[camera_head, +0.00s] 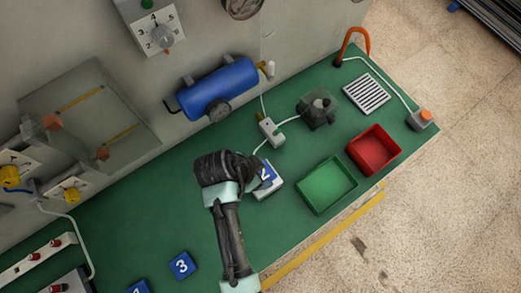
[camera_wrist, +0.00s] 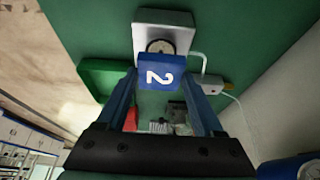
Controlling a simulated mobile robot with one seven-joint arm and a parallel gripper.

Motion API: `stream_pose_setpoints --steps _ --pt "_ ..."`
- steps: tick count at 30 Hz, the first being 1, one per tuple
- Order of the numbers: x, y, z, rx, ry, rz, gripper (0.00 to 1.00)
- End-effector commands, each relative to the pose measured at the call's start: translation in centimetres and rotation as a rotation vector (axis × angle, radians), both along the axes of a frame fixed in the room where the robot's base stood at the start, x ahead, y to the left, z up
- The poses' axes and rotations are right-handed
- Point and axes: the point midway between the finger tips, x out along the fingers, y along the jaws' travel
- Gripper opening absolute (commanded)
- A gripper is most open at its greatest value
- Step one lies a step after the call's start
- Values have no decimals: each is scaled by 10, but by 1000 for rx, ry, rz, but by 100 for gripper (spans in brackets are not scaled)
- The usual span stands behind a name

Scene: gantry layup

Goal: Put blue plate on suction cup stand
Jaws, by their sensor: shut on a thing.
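My gripper (camera_wrist: 160,88) is shut on a blue plate (camera_wrist: 159,72) marked with a white 2. The plate also shows in the head view (camera_head: 269,173), just right of my wrist. The suction cup stand (camera_wrist: 178,32) is a pale box with a round dark-rimmed cup on its face; in the head view it (camera_head: 268,190) sits on the green bench. The plate overlaps the cup's near edge in the wrist view. I cannot tell whether plate and cup touch.
Two more blue plates, one marked 3 (camera_head: 182,265) and one cut off by the frame (camera_head: 138,287), lie on the bench. A green tray (camera_head: 327,186) and a red tray (camera_head: 374,150) stand right of the stand. A white box with a cable (camera_head: 271,131) and a dark block (camera_head: 318,112) lie behind.

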Motion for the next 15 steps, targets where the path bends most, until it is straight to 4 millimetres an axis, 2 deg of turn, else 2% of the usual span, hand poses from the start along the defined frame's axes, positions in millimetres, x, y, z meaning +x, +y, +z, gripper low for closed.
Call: stream_pose_setpoints --steps 6,15 --pt "-1 0 -29 -1 2 0 14" --pt "0 0 -34 0 0 -1 14"
